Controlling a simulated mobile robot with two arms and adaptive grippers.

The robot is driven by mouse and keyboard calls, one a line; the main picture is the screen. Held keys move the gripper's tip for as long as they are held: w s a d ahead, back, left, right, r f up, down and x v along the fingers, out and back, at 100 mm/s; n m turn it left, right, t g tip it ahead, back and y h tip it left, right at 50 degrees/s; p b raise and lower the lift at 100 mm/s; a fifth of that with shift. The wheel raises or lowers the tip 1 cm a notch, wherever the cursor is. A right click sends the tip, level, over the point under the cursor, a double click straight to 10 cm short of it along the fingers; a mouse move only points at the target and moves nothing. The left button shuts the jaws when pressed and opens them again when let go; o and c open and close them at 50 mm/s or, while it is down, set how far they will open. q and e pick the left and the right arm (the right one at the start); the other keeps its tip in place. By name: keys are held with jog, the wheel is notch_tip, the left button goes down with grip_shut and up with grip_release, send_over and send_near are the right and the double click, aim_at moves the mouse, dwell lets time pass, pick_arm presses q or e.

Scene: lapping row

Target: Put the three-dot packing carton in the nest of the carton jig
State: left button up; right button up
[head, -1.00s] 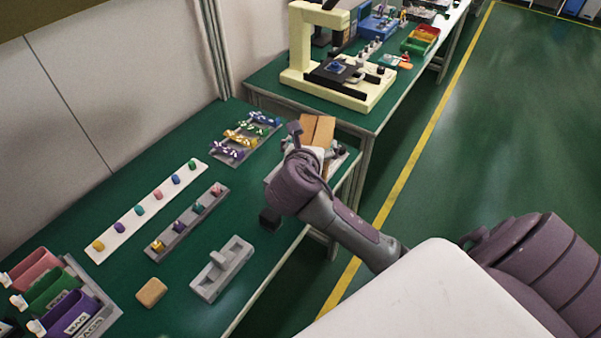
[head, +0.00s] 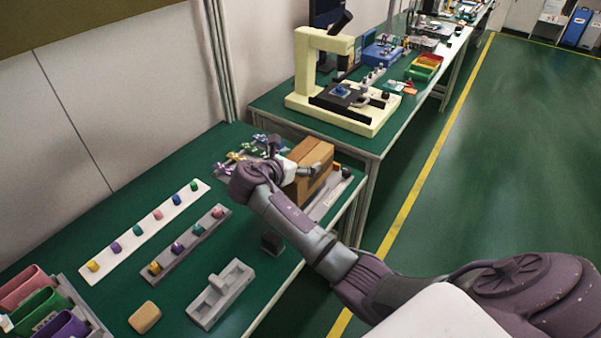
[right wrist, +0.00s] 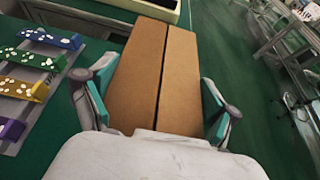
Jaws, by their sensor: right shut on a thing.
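The packing carton (head: 308,153) is a brown box with a dark seam along its top. My right gripper (head: 303,171) is shut on it. In the right wrist view, teal finger pads press on both sides of the carton (right wrist: 178,75). No dots show on its visible faces. The carton jig (head: 327,200), a grey plate with a pale label, lies at the table's far right corner. The carton is over it in the head view; I cannot tell whether it touches the nest, which is hidden. My left gripper is not in view.
A white strip (head: 140,232) and grey strip (head: 190,240) hold coloured pegs. A grey tray (head: 220,293) and tan block (head: 145,317) lie nearer. A cream machine (head: 300,75) stands on the far table.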

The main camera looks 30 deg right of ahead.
jog(key=shift+f, duration=1.9)
jog(key=o, duration=1.3)
jog(key=shift+f, duration=0.1)
jog(key=v, duration=1.2)
jog(key=shift+r, duration=0.25)
